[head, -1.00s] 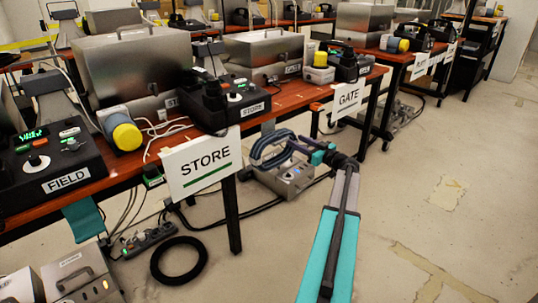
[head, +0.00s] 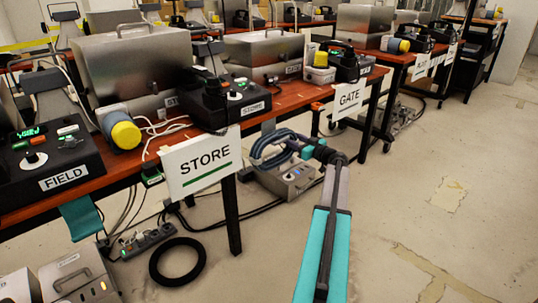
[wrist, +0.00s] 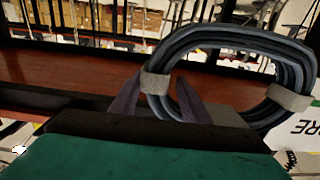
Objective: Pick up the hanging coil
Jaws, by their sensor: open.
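The hanging coil (wrist: 235,42) is a dark blue-grey bundle of looped cable with pale grey bands around it. It fills the upper right of the wrist view. In the head view the coil (head: 262,147) shows beside the STORE sign, partly covered by my gripper. My gripper (wrist: 158,100) is open, with one finger on each side of the coil's left banded part. Whether the fingers touch the cable cannot be told. In the head view my gripper (head: 288,147) reaches the coil from the right. What the coil hangs from is hidden.
The STORE sign (head: 203,163) hangs at the front edge of the red-brown table (head: 95,186), left of the coil. A grey metal box (head: 288,182) stands on the floor below it. A black ring (head: 177,262) lies on the floor. The floor at right is clear.

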